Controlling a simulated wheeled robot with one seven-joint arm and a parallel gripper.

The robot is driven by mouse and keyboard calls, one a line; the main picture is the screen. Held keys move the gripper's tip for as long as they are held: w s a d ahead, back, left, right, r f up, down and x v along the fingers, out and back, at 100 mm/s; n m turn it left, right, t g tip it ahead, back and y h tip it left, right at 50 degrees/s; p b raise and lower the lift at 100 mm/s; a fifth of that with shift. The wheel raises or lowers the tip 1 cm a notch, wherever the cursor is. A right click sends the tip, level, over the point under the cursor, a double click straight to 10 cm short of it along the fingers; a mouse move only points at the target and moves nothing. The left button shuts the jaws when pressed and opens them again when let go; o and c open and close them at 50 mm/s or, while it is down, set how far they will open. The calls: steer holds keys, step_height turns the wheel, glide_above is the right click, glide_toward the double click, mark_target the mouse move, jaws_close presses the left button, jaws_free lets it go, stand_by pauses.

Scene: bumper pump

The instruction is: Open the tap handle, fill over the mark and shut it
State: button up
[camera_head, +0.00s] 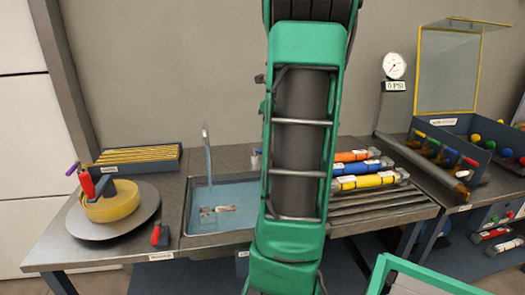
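A sink (188,214) with a light blue bottom, which looks like water, is set into the workbench left of my arm. A thin tap spout (206,145) rises at its back edge. A small pale piece (256,158) behind the sink, beside my arm, may be the tap handle; it is too small to tell. I cannot make out any fill mark. My green arm stands upright in the middle and hides the right part of the sink. My gripper is not in view.
A round plate (145,222) with a yellow bowl-like thing (112,205) and red-handled tools stands at the left. Orange, blue and yellow cylinders (370,181) lie right of my arm. A gauge (395,66) reading 0 PSI and bins (470,140) are further right.

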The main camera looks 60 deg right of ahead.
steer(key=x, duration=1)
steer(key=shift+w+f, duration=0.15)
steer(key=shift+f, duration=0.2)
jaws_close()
